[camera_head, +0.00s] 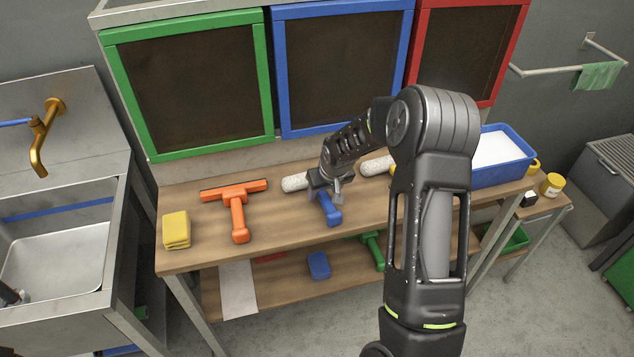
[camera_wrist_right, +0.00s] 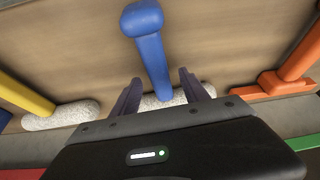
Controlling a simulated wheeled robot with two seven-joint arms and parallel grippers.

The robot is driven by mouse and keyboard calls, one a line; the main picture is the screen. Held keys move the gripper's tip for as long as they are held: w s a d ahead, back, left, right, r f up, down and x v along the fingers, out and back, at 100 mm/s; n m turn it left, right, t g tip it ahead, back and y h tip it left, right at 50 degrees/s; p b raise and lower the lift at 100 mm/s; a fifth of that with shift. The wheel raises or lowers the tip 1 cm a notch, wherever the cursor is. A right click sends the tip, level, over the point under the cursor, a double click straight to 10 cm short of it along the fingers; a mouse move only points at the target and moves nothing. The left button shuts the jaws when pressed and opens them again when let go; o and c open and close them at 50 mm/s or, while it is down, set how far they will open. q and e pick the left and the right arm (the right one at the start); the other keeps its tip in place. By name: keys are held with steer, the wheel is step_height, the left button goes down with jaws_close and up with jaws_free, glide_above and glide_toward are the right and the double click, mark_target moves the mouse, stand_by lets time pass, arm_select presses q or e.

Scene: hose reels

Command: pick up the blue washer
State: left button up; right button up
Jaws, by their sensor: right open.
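The blue washer has a blue handle (camera_head: 331,214) and a white fluffy sleeve (camera_head: 294,182). It lies on the wooden bench top, its handle pointing to the front edge. My right gripper (camera_head: 327,189) is over the washer and hides where handle and sleeve meet. In the wrist view the open right gripper (camera_wrist_right: 159,76) has one finger on each side of the blue handle (camera_wrist_right: 150,48), with part of the white sleeve (camera_wrist_right: 172,101) showing between and beyond the fingers. Whether the fingers touch the handle cannot be told. My left gripper is not in view.
An orange squeegee (camera_head: 237,208) and yellow sponges (camera_head: 176,230) lie left on the bench (camera_head: 278,230). Another white sleeve (camera_head: 376,165) lies right, partly behind my arm. A blue tub (camera_head: 505,172) stands further right. Green, blue and red framed panels rise behind.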

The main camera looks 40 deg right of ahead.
steer(key=shift+x, duration=0.9)
steer(key=shift+r, duration=0.1)
steer(key=shift+f+b, duration=0.25)
steer(key=shift+b, duration=0.15)
steer(key=shift+c, duration=0.4)
jaws_close()
stand_by(0.5)
